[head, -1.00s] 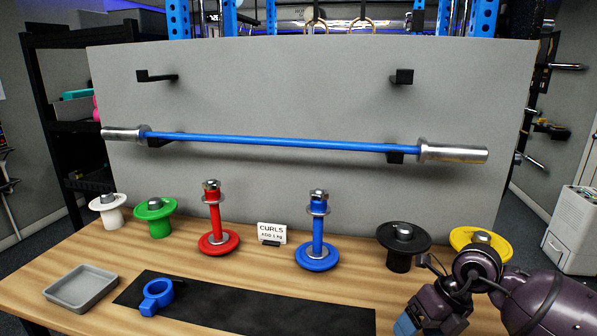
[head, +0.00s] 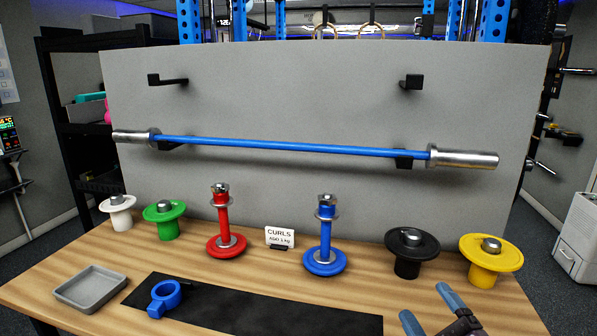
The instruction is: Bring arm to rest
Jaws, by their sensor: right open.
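My right gripper (head: 432,312) is at the bottom right edge of the head view, over the front right of the wooden table (head: 365,283). Its two blue-grey fingers are spread apart with nothing between them. The rest of the right arm is cut off by the frame. My left gripper is not in view.
A blue barbell (head: 290,147) rests on lower hooks of a grey panel (head: 300,90). Red (head: 226,245) and blue (head: 323,262) stands, black (head: 407,250) and yellow (head: 490,258) spools, a grey tray (head: 88,290) and a blue clamp (head: 163,298) on a black mat (head: 260,310) occupy the table.

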